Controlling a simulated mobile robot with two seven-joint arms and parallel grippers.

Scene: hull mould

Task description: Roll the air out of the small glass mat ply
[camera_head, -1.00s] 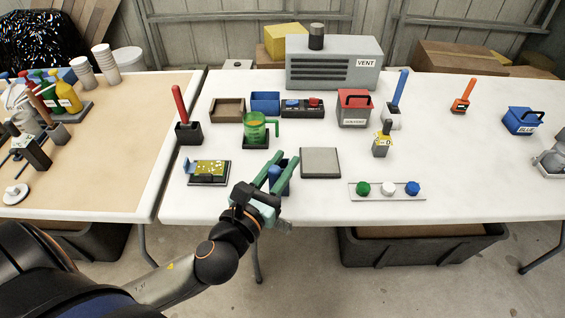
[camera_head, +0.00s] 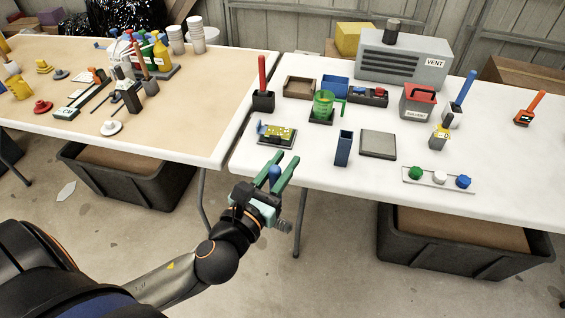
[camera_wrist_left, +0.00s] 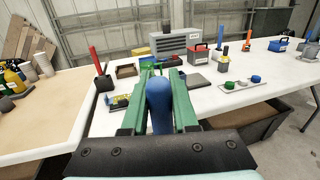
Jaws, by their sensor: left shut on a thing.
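My left gripper (camera_head: 275,168) is shut on a blue-handled tool (camera_head: 274,173), held in the air off the front edge of the white table. A grey ribbed roller head (camera_head: 284,226) shows below the gripper. The blue handle (camera_wrist_left: 158,105) stands between the green fingers in the left wrist view. I cannot make out the glass mat ply for certain; a yellow-green speckled piece (camera_head: 280,134) lies on a dark tray with a blue part, behind the gripper. My right gripper is not in view.
A blue upright holder (camera_head: 343,149) stands beside a grey square plate (camera_head: 379,145). A green jug (camera_head: 323,105), a red-handled tool in a black stand (camera_head: 263,92) and the vent box (camera_head: 402,57) stand behind. A tan table (camera_head: 120,110) with bottles and tools is at left.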

